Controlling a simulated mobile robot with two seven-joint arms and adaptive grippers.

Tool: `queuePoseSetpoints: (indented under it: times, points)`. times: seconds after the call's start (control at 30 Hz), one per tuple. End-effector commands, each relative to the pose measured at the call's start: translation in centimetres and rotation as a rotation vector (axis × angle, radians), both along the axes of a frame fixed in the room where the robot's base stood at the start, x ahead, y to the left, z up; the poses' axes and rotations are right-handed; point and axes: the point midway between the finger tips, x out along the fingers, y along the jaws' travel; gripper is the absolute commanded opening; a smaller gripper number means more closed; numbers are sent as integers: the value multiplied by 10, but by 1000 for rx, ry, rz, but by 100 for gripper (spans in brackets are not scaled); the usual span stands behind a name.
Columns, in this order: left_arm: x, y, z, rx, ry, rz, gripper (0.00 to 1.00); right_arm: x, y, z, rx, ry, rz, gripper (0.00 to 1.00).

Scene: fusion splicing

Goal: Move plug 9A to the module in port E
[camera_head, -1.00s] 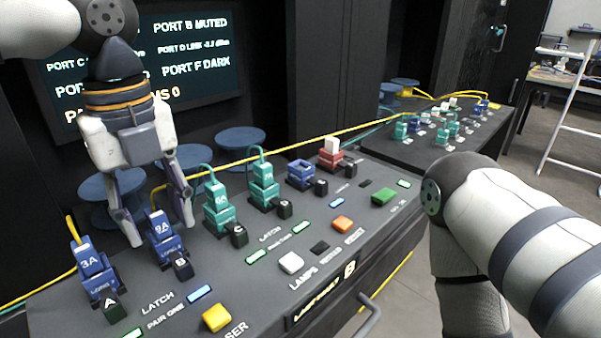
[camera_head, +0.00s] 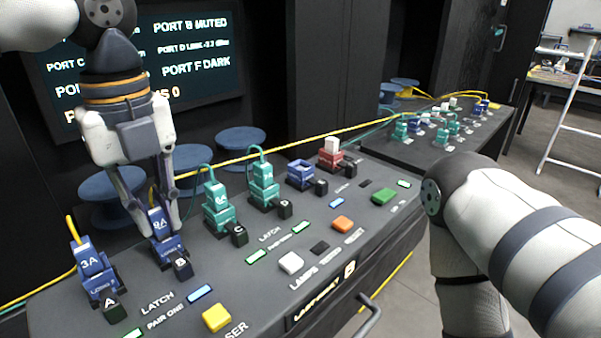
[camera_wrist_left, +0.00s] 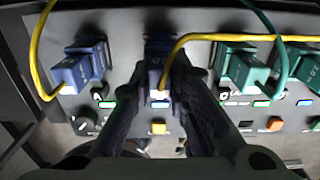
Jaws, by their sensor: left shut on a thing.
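Plug 9A (camera_head: 160,222) is a blue plug with a yellow cable, seated upright in the blue module at port B (camera_head: 168,249). My left gripper (camera_head: 163,226) comes down from above with its fingers on both sides of plug 9A and is shut on it. In the left wrist view plug 9A (camera_wrist_left: 158,66) shows between the two dark fingers. The port E module (camera_head: 300,173) is an open blue frame with no plug in it, to the right of the teal plugs. My right arm shows at the right, but its gripper is out of view.
Blue plug 3A (camera_head: 89,259) stands left of 9A in port A. Teal plugs stand in ports C (camera_head: 216,196) and D (camera_head: 263,175). A red module (camera_head: 331,154) is beyond port E. Yellow and teal cables run behind the plugs. Buttons line the panel front.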

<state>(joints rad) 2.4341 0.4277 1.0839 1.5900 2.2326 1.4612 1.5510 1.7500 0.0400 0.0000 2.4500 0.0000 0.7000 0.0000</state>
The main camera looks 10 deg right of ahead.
Motion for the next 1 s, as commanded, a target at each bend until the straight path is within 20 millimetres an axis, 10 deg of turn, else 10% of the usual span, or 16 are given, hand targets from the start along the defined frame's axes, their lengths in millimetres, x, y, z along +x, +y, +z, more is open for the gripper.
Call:
queuePoseSetpoints:
  times: [1.0]
  points:
    - [0,0,41,0,-1,-1,0,0,0,0,0,0,0,40]
